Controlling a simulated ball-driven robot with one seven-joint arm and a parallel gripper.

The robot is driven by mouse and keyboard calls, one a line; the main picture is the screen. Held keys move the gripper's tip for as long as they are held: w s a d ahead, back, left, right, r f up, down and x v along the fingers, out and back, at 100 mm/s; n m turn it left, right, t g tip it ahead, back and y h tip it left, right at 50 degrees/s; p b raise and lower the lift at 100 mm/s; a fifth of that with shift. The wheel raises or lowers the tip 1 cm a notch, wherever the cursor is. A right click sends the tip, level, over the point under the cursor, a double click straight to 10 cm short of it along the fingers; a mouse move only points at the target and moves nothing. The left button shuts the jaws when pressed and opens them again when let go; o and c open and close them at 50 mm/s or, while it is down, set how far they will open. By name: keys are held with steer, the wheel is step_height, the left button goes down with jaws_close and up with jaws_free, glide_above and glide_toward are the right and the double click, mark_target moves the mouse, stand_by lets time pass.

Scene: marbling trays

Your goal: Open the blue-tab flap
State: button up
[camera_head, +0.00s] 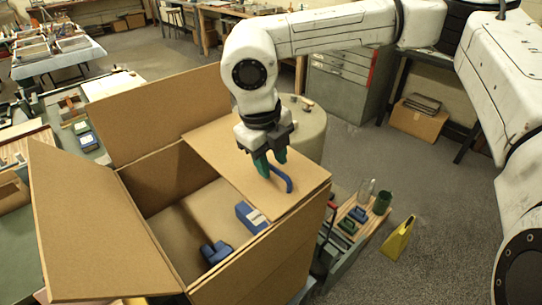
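A large cardboard box (285,262) stands at the lower left to centre. Its blue-tab flap (215,143) lies over the right part of the opening. The curved blue tab (286,180) is on that flap's upper face. My gripper (270,162) points down just above the flap, at the tab's upper left end. Its two green fingertips are apart, with a gap between them. The fingers hide that end of the tab, so I cannot tell whether they touch it. The other visible flaps, at the back (150,112) and the left (90,235), stand away from the opening.
Inside the box lie a blue block (251,216) and a blue object (216,252). Right of the box, a low bench (345,243) holds bottles and small items. A yellow wedge (398,239) stands on the floor. A pale drum (306,128) is behind the flap. Floor at right is clear.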

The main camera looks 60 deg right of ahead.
jaws_close()
stand_by(0.4)
stand_by(1.1)
